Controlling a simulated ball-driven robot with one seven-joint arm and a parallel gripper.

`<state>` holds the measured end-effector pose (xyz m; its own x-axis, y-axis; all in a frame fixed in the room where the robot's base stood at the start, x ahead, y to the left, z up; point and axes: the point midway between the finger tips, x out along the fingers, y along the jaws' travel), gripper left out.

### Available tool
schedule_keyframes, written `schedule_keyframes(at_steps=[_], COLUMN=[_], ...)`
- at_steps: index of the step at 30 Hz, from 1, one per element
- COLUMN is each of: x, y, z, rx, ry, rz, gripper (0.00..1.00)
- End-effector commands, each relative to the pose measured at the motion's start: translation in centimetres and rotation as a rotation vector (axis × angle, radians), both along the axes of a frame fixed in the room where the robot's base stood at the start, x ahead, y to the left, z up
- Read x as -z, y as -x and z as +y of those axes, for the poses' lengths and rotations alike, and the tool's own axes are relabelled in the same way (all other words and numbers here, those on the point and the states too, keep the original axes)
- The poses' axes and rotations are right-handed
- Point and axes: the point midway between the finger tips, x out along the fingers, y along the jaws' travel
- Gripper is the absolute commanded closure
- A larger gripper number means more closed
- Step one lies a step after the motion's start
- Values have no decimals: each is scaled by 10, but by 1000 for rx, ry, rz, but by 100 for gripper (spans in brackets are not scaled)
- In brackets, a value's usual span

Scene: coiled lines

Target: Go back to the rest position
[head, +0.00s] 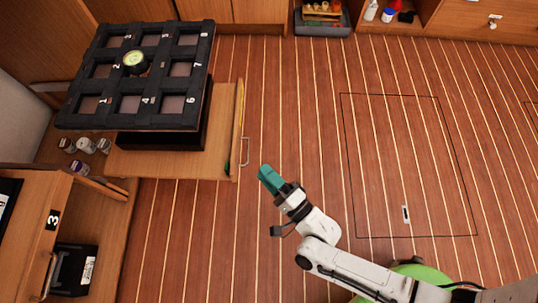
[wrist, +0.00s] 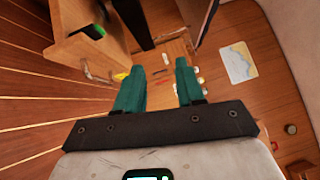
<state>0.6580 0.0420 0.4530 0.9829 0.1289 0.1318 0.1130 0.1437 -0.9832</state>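My gripper (head: 269,178) hangs over the wooden floor in the head view, to the right of the pulled-out drawer. Its teal fingers point up and to the left in that picture. In the wrist view my gripper (wrist: 160,69) shows its two teal fingers apart, with nothing between them. It is open and empty.
A black grid rack (head: 122,128) with numbered cells stands on a wooden drawer (head: 170,165) at left. A round, yellow-green-topped object (head: 134,62) sits in it. Several small jars (head: 86,145) stand below. A numbered cabinet (head: 28,230) is lower left. Floor (head: 300,90) to the right is clear.

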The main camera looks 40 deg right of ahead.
Motion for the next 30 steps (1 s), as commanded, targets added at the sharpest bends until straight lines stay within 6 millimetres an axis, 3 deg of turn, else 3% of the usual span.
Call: schedule_keyframes(at_steps=[12, 16, 24, 30], x=[0, 1, 8, 14], y=[0, -8, -29, -26], z=[0, 6, 20, 9], rx=[0, -30, -190, -332], ry=[2, 76, 466, 784], rz=[2, 43, 244, 405], gripper=[62, 62, 62, 62])
